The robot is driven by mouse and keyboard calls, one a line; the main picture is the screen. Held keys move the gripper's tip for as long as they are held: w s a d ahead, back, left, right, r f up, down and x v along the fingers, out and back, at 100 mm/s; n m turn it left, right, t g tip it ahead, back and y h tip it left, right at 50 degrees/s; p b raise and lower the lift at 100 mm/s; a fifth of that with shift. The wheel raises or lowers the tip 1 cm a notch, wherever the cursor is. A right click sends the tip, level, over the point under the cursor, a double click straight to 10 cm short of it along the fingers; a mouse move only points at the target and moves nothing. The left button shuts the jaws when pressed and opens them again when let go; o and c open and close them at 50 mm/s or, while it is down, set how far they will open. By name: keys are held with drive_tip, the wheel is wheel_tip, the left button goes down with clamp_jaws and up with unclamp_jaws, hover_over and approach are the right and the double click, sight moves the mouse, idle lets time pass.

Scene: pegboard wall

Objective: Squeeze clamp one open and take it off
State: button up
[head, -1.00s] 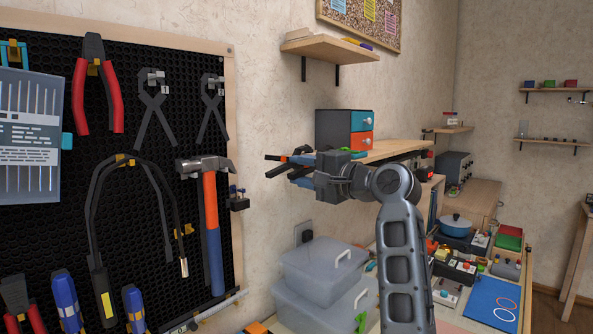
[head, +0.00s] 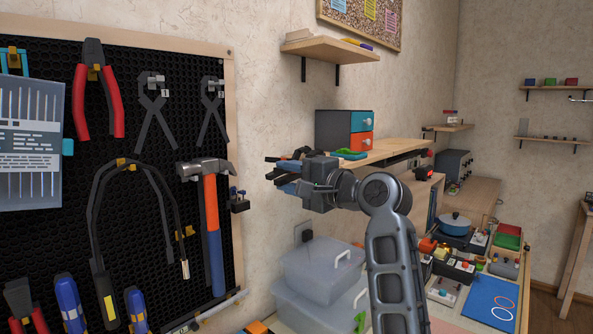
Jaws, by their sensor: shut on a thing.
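Two dark, crossed-handle clamps hang high on the black pegboard. The larger left one (head: 154,112) bears a small tag that seems to read 1, so I take it as clamp one; its handles point down and spread apart. The smaller clamp (head: 212,110) hangs to its right with its own tag, too small to read surely. My gripper (head: 284,178) is off the board, right of the hammer, and apart from both clamps. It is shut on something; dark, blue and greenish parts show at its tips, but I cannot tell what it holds.
A hammer (head: 211,230) and a small dark fixture (head: 239,200) at the board's edge lie between my gripper and the clamps. Red pliers (head: 79,100) hang left. Lidded clear boxes (head: 322,264) stand below my gripper. A shelf with a drawer box (head: 344,130) is behind it.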

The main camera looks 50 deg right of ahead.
drive_tip(key=shift+s+a+p, duration=0.1)
drive_tip(key=shift+a+p, duration=0.5)
drive_tip(key=shift+a, duration=1.2)
drive_tip(key=o, duration=0.7)
clamp_jaws()
